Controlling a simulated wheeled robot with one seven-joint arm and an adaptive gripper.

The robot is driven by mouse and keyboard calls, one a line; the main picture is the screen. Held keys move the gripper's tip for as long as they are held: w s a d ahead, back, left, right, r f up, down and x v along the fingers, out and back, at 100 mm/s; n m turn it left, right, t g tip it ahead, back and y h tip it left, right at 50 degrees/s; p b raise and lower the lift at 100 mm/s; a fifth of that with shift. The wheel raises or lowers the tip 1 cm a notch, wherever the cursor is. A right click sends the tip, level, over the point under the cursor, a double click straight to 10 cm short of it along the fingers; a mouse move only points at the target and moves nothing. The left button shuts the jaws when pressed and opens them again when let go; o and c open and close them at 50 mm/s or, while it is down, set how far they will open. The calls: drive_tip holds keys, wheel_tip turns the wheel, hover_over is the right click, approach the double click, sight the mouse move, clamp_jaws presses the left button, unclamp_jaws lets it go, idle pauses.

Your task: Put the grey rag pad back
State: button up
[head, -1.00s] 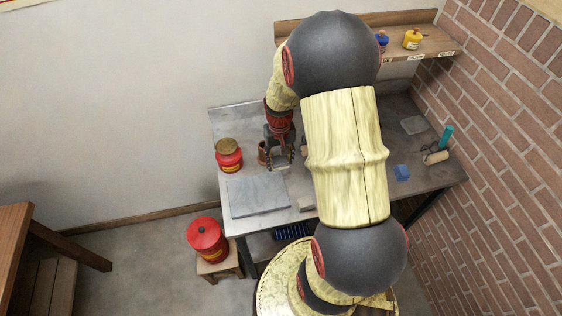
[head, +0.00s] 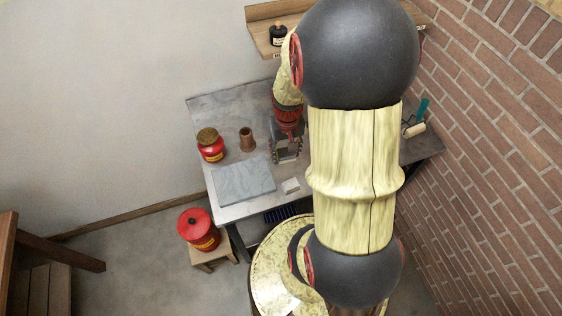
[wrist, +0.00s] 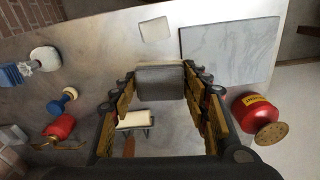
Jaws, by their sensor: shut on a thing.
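My gripper (head: 286,154) hangs over the bench, right of the brown cup (head: 247,139) and behind a small whitish pad (head: 291,186). In the wrist view my gripper (wrist: 160,88) is shut on a grey block-like pad, the grey rag pad (wrist: 160,80), gripped between its fingertips. The whitish pad (wrist: 155,29) lies apart from it on the bench, beside the grey slab (wrist: 228,52). In the head view the held pad is hard to make out. Its exact height above the bench is unclear.
The slab (head: 243,180) lies on the bench's left part, with a red can (head: 211,147) behind it. A shelf (head: 262,28) runs along the wall.

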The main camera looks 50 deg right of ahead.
drive_tip(key=s+a+f, duration=0.2)
drive_tip(key=s+a, duration=0.2)
drive_tip(key=s, duration=0.2)
drive_tip(key=shift+n, duration=0.6)
drive_tip(key=w+d+f, duration=0.2)
drive_tip(key=w, duration=0.1)
drive_tip(key=w+d+f+b, duration=0.1)
drive_tip(key=w+d+f, duration=0.5)
drive_tip(key=w, duration=0.1)
drive_tip(key=shift+f+b, duration=0.2)
drive_tip(key=shift+b, duration=0.15)
drive_tip(key=shift+w+d+f, duration=0.3)
drive_tip(key=shift+w+f, duration=0.1)
drive_tip(key=shift+f, duration=0.15)
wheel_tip(320, 180, down, 3)
drive_tip(key=shift+w+d+f+b, duration=0.1)
drive_tip(key=shift+w+f+b, duration=0.05)
drive_tip(key=shift+b, duration=0.2)
